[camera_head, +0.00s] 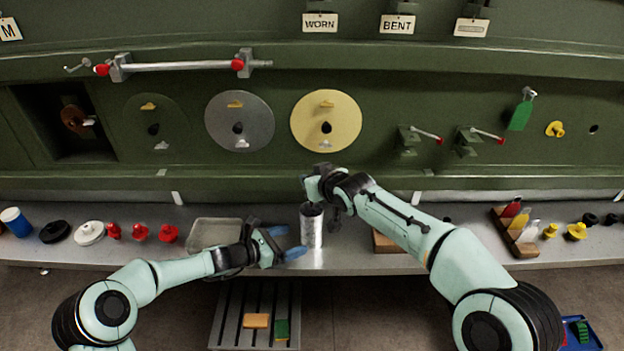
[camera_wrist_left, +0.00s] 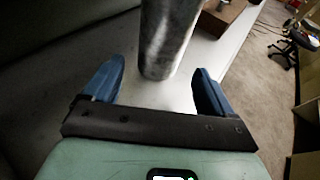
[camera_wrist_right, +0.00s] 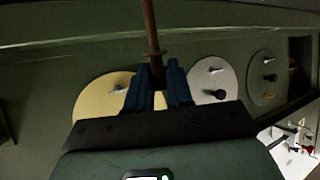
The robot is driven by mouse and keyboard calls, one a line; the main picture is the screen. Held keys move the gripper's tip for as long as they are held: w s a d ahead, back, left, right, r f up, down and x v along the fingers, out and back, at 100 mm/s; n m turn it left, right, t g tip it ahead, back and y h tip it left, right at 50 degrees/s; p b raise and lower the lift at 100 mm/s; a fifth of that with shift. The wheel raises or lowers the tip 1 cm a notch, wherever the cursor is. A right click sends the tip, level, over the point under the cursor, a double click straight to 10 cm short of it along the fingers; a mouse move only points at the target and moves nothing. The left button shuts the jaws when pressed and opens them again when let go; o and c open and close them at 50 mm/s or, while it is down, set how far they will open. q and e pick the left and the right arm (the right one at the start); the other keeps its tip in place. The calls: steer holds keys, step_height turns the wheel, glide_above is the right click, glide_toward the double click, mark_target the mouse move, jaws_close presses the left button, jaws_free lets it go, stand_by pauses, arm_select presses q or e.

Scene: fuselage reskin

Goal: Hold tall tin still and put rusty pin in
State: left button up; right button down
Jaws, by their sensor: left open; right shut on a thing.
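The tall tin (camera_head: 311,226) is a grey metal cylinder standing upright on the bench shelf. My left gripper (camera_head: 292,243) is open with blue fingers, just left of the tin. In the left wrist view the tin (camera_wrist_left: 168,40) stands beyond and between the spread fingertips (camera_wrist_left: 160,88), and contact cannot be told. My right gripper (camera_wrist_right: 158,75) is shut on the rusty pin (camera_wrist_right: 151,28), a brown rod with a collar, seen in the right wrist view. In the head view the right gripper (camera_head: 312,188) is above the tin; the pin is hidden there.
A shallow grey tray (camera_head: 212,233) lies left of the tin. A brown wooden block (camera_head: 384,242) lies right of it under my right arm. Red knobs (camera_head: 141,232) stand further left. A wooden rack (camera_head: 513,232) is at the right. The green panel with discs (camera_head: 240,122) rises behind.

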mark_target(303, 237)
arm_select(q)
steer(key=shift+x, duration=3.35)
steer(key=c, duration=0.7)
steer(key=shift+o, duration=0.2)
